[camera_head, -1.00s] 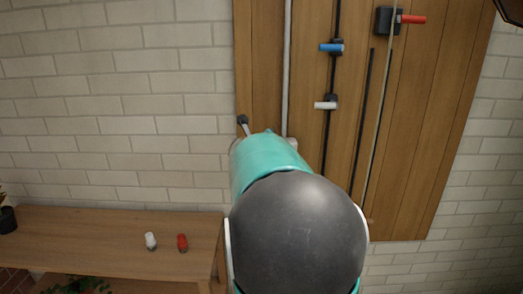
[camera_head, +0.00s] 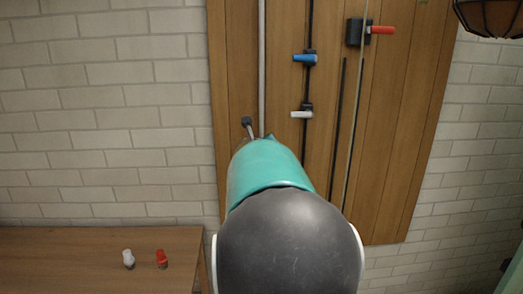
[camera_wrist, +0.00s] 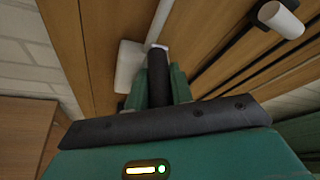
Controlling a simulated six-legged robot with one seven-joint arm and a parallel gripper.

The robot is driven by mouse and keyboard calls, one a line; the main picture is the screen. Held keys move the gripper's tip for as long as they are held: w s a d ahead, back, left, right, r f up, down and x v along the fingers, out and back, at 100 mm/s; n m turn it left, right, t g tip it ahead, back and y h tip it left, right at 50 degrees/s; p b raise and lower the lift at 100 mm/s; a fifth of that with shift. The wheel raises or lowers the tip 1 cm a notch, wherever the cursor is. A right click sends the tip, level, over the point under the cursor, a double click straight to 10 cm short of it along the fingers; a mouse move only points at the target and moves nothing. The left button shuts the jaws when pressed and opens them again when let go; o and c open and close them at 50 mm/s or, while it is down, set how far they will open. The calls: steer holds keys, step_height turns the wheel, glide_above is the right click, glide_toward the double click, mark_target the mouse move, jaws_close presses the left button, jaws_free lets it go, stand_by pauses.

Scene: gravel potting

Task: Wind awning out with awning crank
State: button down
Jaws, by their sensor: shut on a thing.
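In the wrist view, my gripper (camera_wrist: 158,92) has its green fingers shut on the black grip of the awning crank (camera_wrist: 158,68). A pale end of the crank shows at the top of the grip. Behind it, a white box (camera_wrist: 128,66) is on the wooden board, at the foot of a grey pole (camera_wrist: 158,22). In the head view, my arm hides my gripper and the white box. A dark knob on a short grey rod (camera_head: 247,122) shows just left of the pole (camera_head: 262,70); I cannot tell whether it belongs to the crank.
The wooden board (camera_head: 400,150) also carries a blue handle (camera_head: 304,59), a white handle (camera_head: 301,114) and a red handle (camera_head: 381,30). A white and a red small object (camera_head: 161,259) stand on the wooden shelf (camera_head: 70,255) at lower left. A caged lamp (camera_head: 492,14) hangs at upper right.

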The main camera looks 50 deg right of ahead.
steer(key=shift+s+d, duration=0.15)
steer(key=c, duration=1.2)
jaws_free()
steer(key=shift+c, duration=0.2)
steer(key=shift+s+a+r, duration=0.15)
steer(key=shift+a+r, duration=0.05)
steer(key=shift+a, duration=0.4)
steer(key=v, duration=1.2)
steer(key=shift+s+a, duration=0.15)
steer(key=shift+a, duration=0.05)
steer(key=shift+r, duration=0.15)
